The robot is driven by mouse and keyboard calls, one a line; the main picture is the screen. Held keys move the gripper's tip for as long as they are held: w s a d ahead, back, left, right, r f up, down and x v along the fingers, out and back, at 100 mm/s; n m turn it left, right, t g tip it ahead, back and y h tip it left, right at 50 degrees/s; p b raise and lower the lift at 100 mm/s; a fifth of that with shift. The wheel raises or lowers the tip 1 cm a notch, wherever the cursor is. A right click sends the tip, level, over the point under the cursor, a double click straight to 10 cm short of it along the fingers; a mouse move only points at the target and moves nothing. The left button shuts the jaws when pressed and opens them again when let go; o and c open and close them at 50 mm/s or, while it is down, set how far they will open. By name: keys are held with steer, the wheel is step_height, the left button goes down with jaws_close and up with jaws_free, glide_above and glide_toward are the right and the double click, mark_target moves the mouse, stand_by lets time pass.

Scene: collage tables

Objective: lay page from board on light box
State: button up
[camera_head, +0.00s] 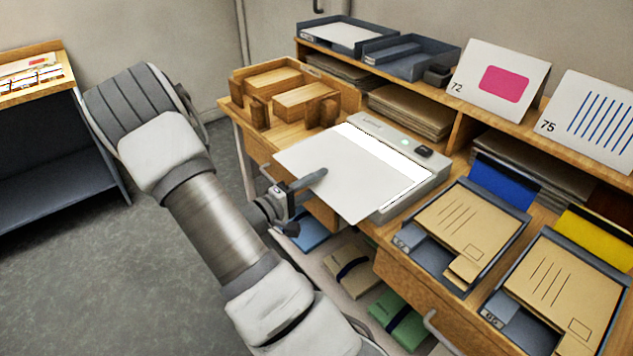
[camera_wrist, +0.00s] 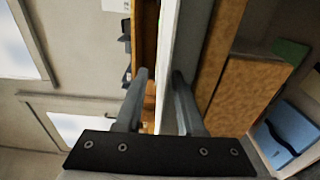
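A flat white board (camera_head: 335,172) reaches over the near-left part of the light box (camera_head: 378,126). A bright white strip of the light box's lit face shows beyond the board's far edge. My gripper (camera_head: 312,181) is at the board's left near edge. In the wrist view the board (camera_wrist: 168,60) shows edge-on between my two fingers (camera_wrist: 160,88), which appear to be closed on it. I cannot tell a separate page from the board's plain white top. Whether the board touches the light box is also unclear.
Wooden holders (camera_head: 290,95) stand left of the light box. Grey trays with brown envelopes (camera_head: 475,225) lie to its right. Cards with a pink block (camera_head: 503,84) and blue stripes (camera_head: 600,115) lean behind. Wrapped bundles (camera_head: 350,272) lie on a lower shelf.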

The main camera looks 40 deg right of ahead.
steer(key=shift+a, duration=0.1)
steer(key=w+a+p, duration=0.1)
steer(key=a+p, duration=0.1)
steer(key=a, duration=1.5)
